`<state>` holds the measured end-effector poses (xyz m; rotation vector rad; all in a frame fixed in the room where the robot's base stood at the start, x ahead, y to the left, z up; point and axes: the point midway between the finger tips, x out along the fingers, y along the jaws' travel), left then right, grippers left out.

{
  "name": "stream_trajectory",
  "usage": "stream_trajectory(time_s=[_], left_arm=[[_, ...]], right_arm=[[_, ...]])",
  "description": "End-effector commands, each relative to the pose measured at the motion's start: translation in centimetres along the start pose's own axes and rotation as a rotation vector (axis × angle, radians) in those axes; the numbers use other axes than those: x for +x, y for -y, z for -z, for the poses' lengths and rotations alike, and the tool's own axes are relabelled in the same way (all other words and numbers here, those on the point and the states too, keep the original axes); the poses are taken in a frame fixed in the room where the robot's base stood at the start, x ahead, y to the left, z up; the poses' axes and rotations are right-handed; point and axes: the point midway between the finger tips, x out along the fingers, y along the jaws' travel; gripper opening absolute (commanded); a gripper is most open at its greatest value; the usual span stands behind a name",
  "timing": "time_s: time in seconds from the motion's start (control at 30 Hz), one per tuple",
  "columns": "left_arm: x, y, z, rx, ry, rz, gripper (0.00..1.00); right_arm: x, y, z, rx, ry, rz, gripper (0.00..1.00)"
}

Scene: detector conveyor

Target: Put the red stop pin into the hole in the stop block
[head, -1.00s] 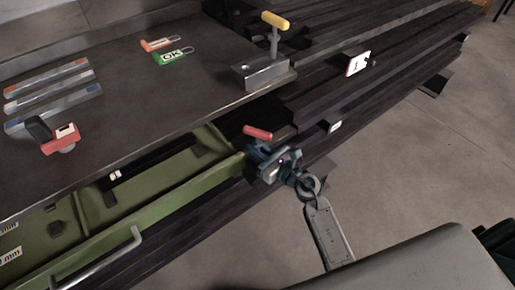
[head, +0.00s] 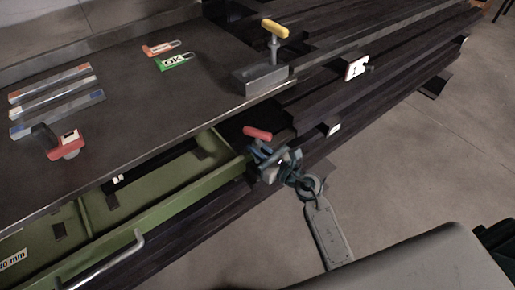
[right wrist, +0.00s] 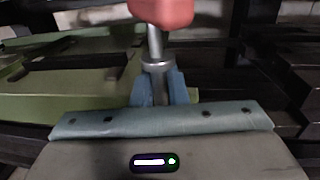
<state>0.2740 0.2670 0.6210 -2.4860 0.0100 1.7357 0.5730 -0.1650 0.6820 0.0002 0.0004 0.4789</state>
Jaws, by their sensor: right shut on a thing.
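The red stop pin (head: 257,133) has a red crossbar handle; it also shows in the right wrist view (right wrist: 162,10) with its metal shaft below. My right gripper (head: 266,157) is shut on the shaft, and its fingers (right wrist: 158,88) show on both sides of it. The handle stands above the fingers, and the pin's lower end is hidden. The grey stop block (head: 259,82) sits at the table's right corner, beyond and above the gripper in the head view. A yellow-handled pin (head: 275,28) stands upright in it. The held pin is apart from the block. My left gripper is not in view.
An open green drawer (head: 180,192) lies under the dark table (head: 120,100), just left of the gripper. On the table are an orange tag (head: 160,48), a green OK tag (head: 176,62), striped bars and a red-and-black item (head: 66,146). Dark conveyor rails run behind.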

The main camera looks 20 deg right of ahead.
Motion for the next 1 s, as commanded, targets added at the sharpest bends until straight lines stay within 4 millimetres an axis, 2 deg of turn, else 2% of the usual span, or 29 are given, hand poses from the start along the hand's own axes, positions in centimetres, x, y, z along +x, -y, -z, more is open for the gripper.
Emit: stream_trajectory(time_s=[1.0], left_arm=[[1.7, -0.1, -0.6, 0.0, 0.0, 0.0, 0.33]], right_arm=[[0.0, 0.0, 2.0, 0.0, 0.0, 0.0, 0.0]])
